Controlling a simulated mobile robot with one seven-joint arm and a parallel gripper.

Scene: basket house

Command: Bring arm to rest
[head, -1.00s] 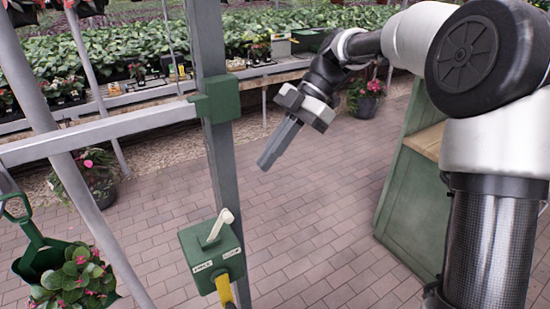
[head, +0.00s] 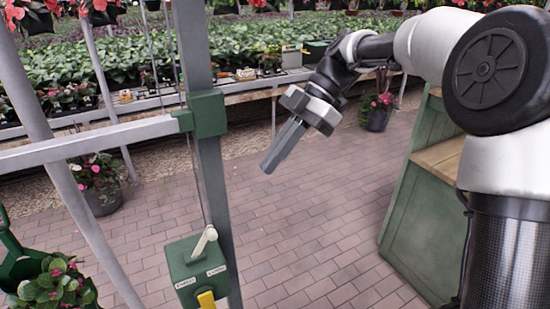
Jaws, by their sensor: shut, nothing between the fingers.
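My gripper (head: 268,170) hangs from my bent arm in the middle of the head view. Its fingers are together and point down and to the left. Nothing is held between them. It is in free air over the brick floor, to the right of a grey post (head: 213,165) and apart from it.
A green box with a white lever (head: 196,268) is on the post low in view. A grey rail (head: 90,140) runs left from the post. A green wooden counter (head: 412,225) stands at right. Potted flowers (head: 375,110) and plant benches line the back. The brick floor (head: 320,210) is clear.

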